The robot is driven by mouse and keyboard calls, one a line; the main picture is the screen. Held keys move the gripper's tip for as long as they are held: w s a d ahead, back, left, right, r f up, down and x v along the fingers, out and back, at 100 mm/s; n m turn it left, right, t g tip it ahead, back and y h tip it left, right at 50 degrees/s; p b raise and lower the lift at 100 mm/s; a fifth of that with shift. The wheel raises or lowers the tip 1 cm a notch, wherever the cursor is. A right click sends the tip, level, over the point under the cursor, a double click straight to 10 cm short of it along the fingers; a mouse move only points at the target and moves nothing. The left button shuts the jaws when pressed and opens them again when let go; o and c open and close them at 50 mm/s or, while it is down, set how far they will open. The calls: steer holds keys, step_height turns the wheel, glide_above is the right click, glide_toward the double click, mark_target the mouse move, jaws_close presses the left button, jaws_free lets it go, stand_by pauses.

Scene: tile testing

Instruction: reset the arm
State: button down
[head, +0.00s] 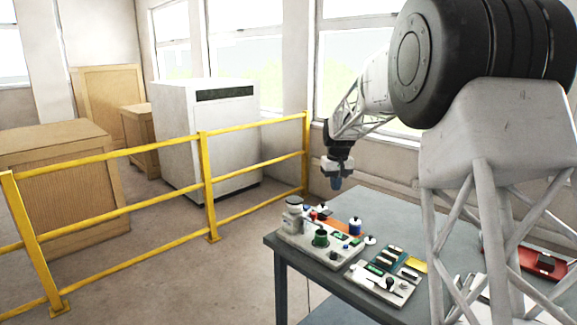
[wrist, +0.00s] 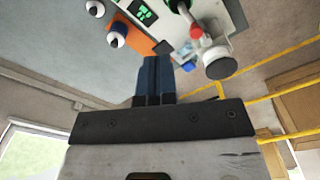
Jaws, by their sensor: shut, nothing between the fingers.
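My gripper (head: 336,183) hangs at the end of my arm in the head view, pointing down, above and behind the far left part of the grey table (head: 400,209). In the wrist view its blue fingers (wrist: 155,62) are together with nothing between them. The gripper is apart from the table and from everything on it. My arm reaches out from the large dark joint at the upper right.
A testing device (head: 330,250) with knobs and a green cup stands on the table's left. A second panel (head: 383,287) lies in front of it, and a red tray (head: 530,262) is at right. A yellow railing (head: 206,180) stands left of the table.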

steer(key=s+d+r+m+t, duration=0.1)
steer(key=s+r, duration=0.3)
steer(key=s, duration=1.1)
steer(key=s+d+r, duration=0.1)
steer(key=s+r, duration=0.3)
steer(key=s, duration=1.2)
steer(key=s+f, duration=0.3)
steer(key=s, duration=1)
steer(key=s+f+m+t, duration=0.1)
steer(key=s+f, duration=0.3)
steer(key=s, duration=1)
steer(key=shift+s+d+f+m, duration=0.2)
steer(key=shift+d+f+m, duration=0.1)
